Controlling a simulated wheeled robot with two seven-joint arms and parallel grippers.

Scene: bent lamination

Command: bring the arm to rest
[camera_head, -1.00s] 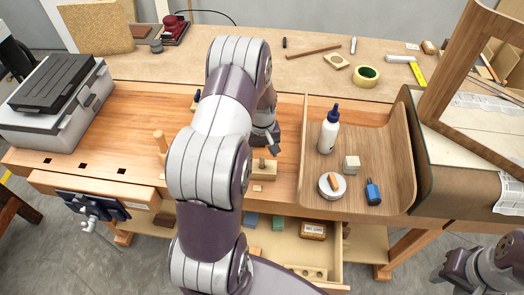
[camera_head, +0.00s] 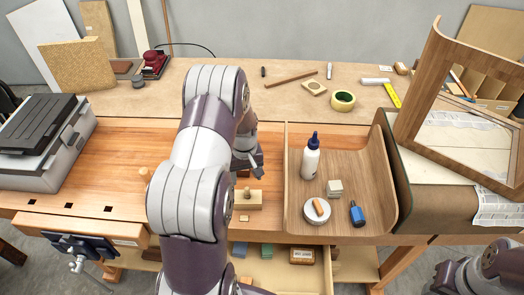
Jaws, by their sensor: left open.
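My left arm (camera_head: 187,200) rises from the bottom of the head view and reaches over the workbench (camera_head: 120,155). Its links hide part of the bench top. My left gripper (camera_head: 252,163) is open, with nothing seen between its fingers. It is above the bench, near a small wooden block with a knob (camera_head: 248,199) and left of the bent wooden tray (camera_head: 383,205). Part of my right arm and gripper (camera_head: 442,284) shows at the bottom right corner, in front of the bench; its jaws are too unclear to judge.
The tray holds a white glue bottle (camera_head: 311,158), a pale cube (camera_head: 334,188), a round tin (camera_head: 317,217) and a blue bottle (camera_head: 357,214). A grey case (camera_head: 35,170) stands left, a wooden frame (camera_head: 408,110) right. A drawer (camera_head: 270,275) is open below the bench.

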